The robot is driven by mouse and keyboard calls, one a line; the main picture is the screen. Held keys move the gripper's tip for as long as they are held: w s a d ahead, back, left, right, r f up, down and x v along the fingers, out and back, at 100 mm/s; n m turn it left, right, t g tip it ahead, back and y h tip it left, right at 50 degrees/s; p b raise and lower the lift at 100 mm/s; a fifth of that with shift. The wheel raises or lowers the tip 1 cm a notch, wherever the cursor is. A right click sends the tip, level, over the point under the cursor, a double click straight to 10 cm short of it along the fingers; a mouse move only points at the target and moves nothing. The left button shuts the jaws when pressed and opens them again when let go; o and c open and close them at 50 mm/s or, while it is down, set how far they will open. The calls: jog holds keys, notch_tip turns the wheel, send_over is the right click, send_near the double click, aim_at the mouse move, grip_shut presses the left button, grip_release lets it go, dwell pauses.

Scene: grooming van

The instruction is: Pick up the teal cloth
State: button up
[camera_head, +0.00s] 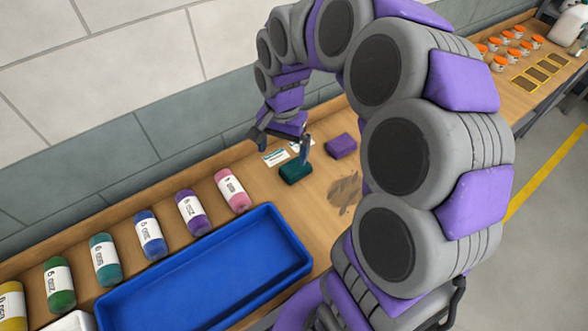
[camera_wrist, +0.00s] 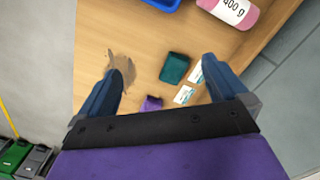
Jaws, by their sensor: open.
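The teal cloth (camera_head: 295,171) is a small dark green-teal folded block lying on the wooden bench. In the wrist view the teal cloth (camera_wrist: 174,68) lies ahead of and between the open fingers, nearer the right one. My gripper (camera_head: 282,139) is above the bench just behind the cloth in the head view. It also shows in the wrist view (camera_wrist: 160,80), with its two blue fingers wide apart and nothing between them in contact. A purple cloth (camera_head: 341,146) lies to the right of the teal one; in the wrist view it (camera_wrist: 151,103) is partly hidden by my gripper.
White cards (camera_head: 276,156) lie beside the teal cloth. A brown stain (camera_head: 344,190) marks the bench. A blue tray (camera_head: 215,270) and a row of labelled bottles (camera_head: 232,190) stand to the left. Orange-lidded jars (camera_head: 508,42) are at the far right. The wall runs behind the bench.

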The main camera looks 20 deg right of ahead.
jog(key=w+d+f+m, duration=0.6)
jog(key=w+d+f, duration=0.15)
jog(key=w, duration=0.25)
jog(key=b, duration=0.2)
send_over(296, 166)
jog(key=f, duration=1.1)
jog(key=shift+s+a, duration=0.2)
jog(key=shift+a, duration=0.15)
jog(key=shift+w+d+f+b, duration=0.15)
jog(key=shift+f+b, duration=0.35)
jog(key=shift+f, duration=1.05)
jog(key=shift+w+d+f+b, duration=0.15)
jog(key=shift+f+b, duration=0.35)
jog(key=shift+f, duration=1.05)
jog(key=shift+s, duration=0.1)
jog(key=shift+c, duration=0.4)
jog(key=c, duration=0.9)
